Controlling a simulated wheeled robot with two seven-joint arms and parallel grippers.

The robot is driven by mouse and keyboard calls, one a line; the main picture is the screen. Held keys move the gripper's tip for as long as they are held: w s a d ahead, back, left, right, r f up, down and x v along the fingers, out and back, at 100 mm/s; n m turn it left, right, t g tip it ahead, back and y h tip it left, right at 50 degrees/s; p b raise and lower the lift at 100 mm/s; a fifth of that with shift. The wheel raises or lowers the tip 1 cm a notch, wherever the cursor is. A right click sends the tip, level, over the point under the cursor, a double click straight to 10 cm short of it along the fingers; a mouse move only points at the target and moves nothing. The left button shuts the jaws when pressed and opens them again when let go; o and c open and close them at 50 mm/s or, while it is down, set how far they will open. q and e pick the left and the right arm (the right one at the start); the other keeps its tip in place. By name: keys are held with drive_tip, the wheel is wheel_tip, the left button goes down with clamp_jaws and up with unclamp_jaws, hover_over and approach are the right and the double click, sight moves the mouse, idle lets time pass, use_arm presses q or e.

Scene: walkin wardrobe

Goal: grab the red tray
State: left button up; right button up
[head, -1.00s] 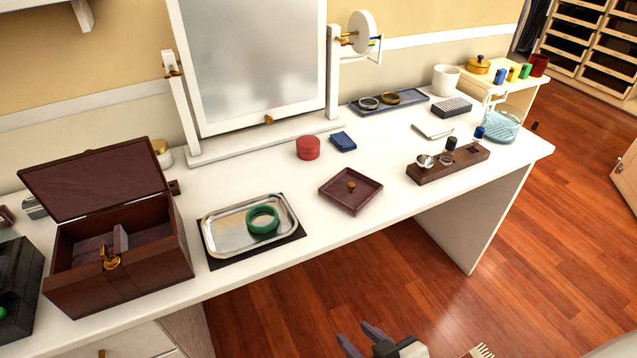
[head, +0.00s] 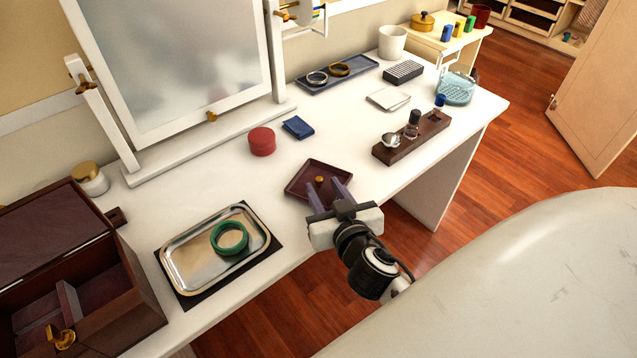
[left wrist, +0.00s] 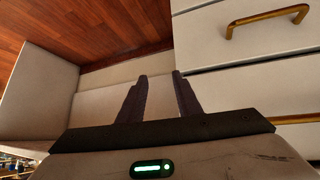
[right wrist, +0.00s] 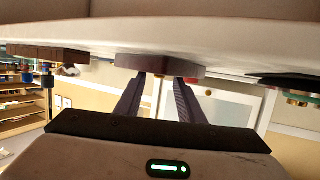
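In the right wrist view the tray (right wrist: 160,66) shows edge-on just beyond the parted fingertips (right wrist: 159,77). I cannot tell whether they touch it. My left gripper (left wrist: 160,74) is open and empty, facing drawer fronts and the floor; it is outside the head view.
A silver tray (head: 190,270) with a green ring (head: 230,238) lies to the left. A red round box (head: 262,141) and a blue item (head: 298,127) lie behind. A dark wooden holder (head: 395,152) is to the right. A mirror (head: 175,65) stands at the back.

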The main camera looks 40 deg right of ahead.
sight(319, 178)
drive_tip(key=x, duration=0.4)
drive_tip(key=shift+w+d+r, duration=0.1)
drive_tip(key=shift+w+d, duration=0.05)
drive_tip(key=shift+w, duration=0.2)
drive_tip(key=shift+c, duration=0.3)
clamp_jaws()
drive_tip(key=shift+r, duration=0.15)
